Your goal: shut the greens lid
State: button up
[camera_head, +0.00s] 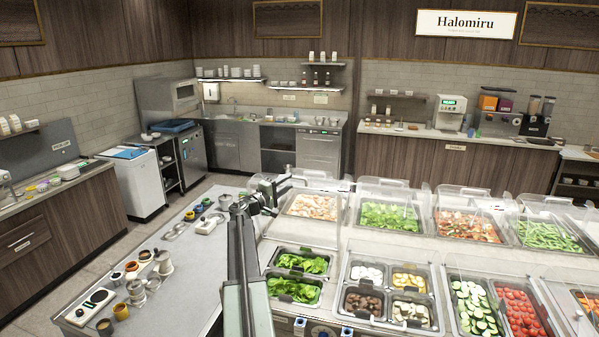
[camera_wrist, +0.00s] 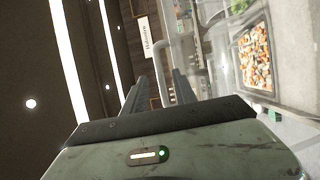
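In the head view, a back-row pan of leafy greens (camera_head: 390,216) sits under clear plastic. A clear lid (camera_head: 392,187) stands at its back edge; its exact angle is hard to tell. Two smaller pans of leafy greens (camera_head: 293,290) are in the front row at the left end. My gripper (camera_head: 268,192) is above the left end of the counter, left of the orange-and-white food pan (camera_head: 311,207) and apart from the greens lid. In the wrist view, the two fingers (camera_wrist: 158,88) are apart with nothing between them.
Clear lids and guards line the back row, over a mixed-food pan (camera_head: 467,225) and a green vegetable pan (camera_head: 547,235). Front wells hold sliced cucumber (camera_head: 473,308) and tomatoes (camera_head: 524,315). A grey counter (camera_head: 190,262) with cups and small jars is at left.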

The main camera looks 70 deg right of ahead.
aim_at(299, 184)
jog(key=x, duration=0.7)
jog(key=shift+s+d+p, duration=0.15)
jog(key=shift+d+p, duration=0.2)
grip_shut()
dwell(0.9)
